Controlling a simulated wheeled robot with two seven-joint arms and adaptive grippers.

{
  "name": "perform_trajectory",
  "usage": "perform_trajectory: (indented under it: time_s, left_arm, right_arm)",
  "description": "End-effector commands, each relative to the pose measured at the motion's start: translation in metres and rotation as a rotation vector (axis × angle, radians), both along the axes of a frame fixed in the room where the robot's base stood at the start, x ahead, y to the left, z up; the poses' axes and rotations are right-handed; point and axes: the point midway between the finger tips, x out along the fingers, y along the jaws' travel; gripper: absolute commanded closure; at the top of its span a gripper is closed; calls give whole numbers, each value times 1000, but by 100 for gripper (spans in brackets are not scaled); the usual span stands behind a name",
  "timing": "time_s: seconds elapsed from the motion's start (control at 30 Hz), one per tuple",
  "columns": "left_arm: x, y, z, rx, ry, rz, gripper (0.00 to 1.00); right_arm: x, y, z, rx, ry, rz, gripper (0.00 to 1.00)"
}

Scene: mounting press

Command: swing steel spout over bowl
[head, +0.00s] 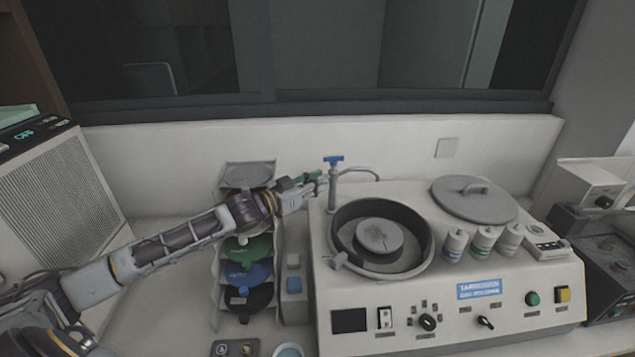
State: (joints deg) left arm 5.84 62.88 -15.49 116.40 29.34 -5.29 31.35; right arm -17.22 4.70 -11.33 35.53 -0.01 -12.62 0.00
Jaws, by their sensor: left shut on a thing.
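The steel spout's upright post (332,190) stands at the back left of the polishing machine, with a blue handle (333,159) on top. The bowl (427,240) is a dark round basin with a grey disc (380,235) inside, in front and to the right of the post. My left gripper (316,184) is just left of the post, shut on the spout; its tips hide most of the held part. A thin curved tube (365,171) shows behind the post, running right. My right gripper is not in view.
A round grey lid (474,199) lies on the machine right of the bowl, with several bottles (483,241) in front of it. A rack (223,262) of coloured discs stands left of the machine, under my left arm. A wall is close behind.

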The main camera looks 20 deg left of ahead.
Motion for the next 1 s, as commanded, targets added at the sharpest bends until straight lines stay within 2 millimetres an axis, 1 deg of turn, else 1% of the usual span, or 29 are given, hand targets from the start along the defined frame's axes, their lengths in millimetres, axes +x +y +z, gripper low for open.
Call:
perform_trajectory:
  time_s: [0.13, 0.17, 0.27, 0.3, 0.73, 1.0]
  left_arm:
    - [0, 1, -2, 3, 3, 2, 100]
    - [0, 1, -2, 3, 3, 2, 81]
    - [0, 1, -2, 3, 3, 2, 68]
    - [0, 1, -2, 2, 2, 1, 66]
    - [-1, 0, -1, 0, 1, 0, 66]
    - [-6, 4, -1, 0, 1, 1, 66]
  right_arm:
    - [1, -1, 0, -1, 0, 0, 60]
    - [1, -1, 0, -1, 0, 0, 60]
    - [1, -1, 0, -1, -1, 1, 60]
    - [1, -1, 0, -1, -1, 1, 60]
    - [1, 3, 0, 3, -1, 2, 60]
    - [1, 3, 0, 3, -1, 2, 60]
